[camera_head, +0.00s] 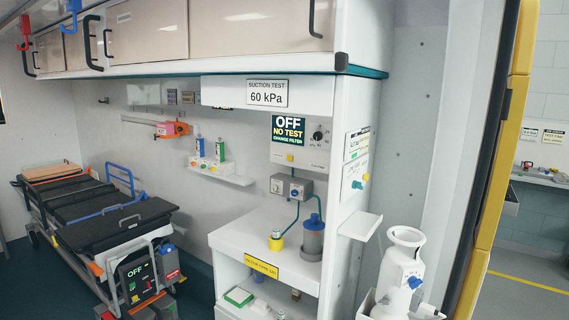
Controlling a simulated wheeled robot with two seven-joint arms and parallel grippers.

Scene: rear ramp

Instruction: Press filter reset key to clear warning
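The suction panel (301,158) is on the cabinet wall in the middle of the head view. Its dark green screen (288,130) reads "OFF NO TEST CHANGE FILTER". A small yellow key (290,158) sits below the screen; its lettering is too small to read, so I cannot tell if it is the filter reset key. A black knob (318,135) is right of the screen. A sign (267,93) above reads "SUCTION TEST 60 kPa". Neither of my grippers shows in this view.
Below the panel are a grey box (291,188), a grey canister (313,240) and a yellow-based container (276,240) on a white counter (240,228). A stretcher (100,215) stands left. A white cylinder (400,268) and a small shelf (360,225) are right.

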